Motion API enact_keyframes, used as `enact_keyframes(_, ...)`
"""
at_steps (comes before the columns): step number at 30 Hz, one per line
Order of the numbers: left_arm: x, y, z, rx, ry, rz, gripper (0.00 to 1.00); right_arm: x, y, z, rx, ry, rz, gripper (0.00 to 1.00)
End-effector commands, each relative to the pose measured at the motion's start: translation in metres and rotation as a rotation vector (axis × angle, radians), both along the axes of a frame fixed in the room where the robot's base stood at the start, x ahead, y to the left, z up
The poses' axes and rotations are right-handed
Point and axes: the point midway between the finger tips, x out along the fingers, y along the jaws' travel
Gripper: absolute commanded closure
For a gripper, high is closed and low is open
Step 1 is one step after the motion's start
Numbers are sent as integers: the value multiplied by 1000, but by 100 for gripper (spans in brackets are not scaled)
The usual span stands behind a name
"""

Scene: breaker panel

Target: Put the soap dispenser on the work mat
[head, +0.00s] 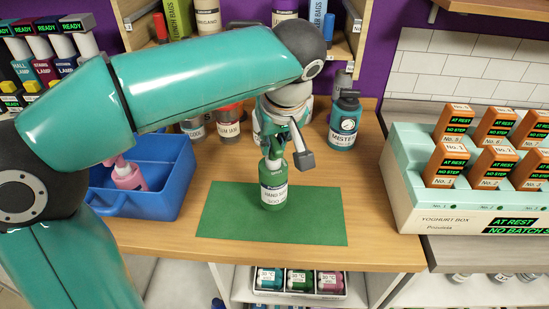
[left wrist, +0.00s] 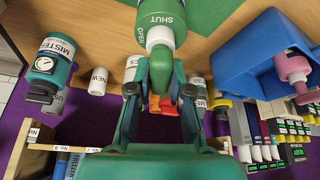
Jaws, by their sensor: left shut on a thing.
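The soap dispenser (head: 273,187) is a green bottle with a white label reading hand soap. It is upright over the back middle part of the green work mat (head: 315,228). I cannot tell whether its base touches the mat or hangs just above it. My left gripper (head: 272,160) is shut on its top from above, and hides part of the pump head. In the left wrist view the dispenser's green shoulder (left wrist: 160,12) shows beyond the fingers (left wrist: 160,82), with the mat behind. My right gripper is not in view.
A blue tub (head: 165,205) with a pink dispenser (head: 128,175) stands left of the mat. A mister bottle (head: 345,120) and jars (head: 229,125) stand behind. A yoghurt box (head: 450,205) is at the right. The mat's front and right parts are bare.

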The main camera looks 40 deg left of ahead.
Motion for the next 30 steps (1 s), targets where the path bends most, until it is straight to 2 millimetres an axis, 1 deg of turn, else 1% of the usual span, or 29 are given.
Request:
enact_keyframes(6, -1, 1, -28, 2, 2, 1, 100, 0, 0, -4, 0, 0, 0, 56)
enact_keyframes(8, -1, 1, -33, 1, 1, 1, 100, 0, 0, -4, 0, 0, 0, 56)
enact_keyframes(17, -1, 1, -36, 0, 0, 3, 100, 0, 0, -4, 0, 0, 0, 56)
enact_keyframes(20, -1, 1, -39, 0, 0, 3, 100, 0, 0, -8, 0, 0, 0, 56)
enact_keyframes(21, -1, 1, -38, 0, 1, 3, 74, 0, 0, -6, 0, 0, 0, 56)
enact_keyframes(23, -1, 1, -38, 0, 1, 3, 64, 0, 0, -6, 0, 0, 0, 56)
enact_keyframes(24, -1, 1, -38, 0, 1, 3, 57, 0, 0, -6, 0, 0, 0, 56)
enact_keyframes(25, -1, 1, -38, 0, 2, 3, 56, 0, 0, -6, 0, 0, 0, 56)
enact_keyframes(30, -1, 2, -38, 0, 2, 4, 56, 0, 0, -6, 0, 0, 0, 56)
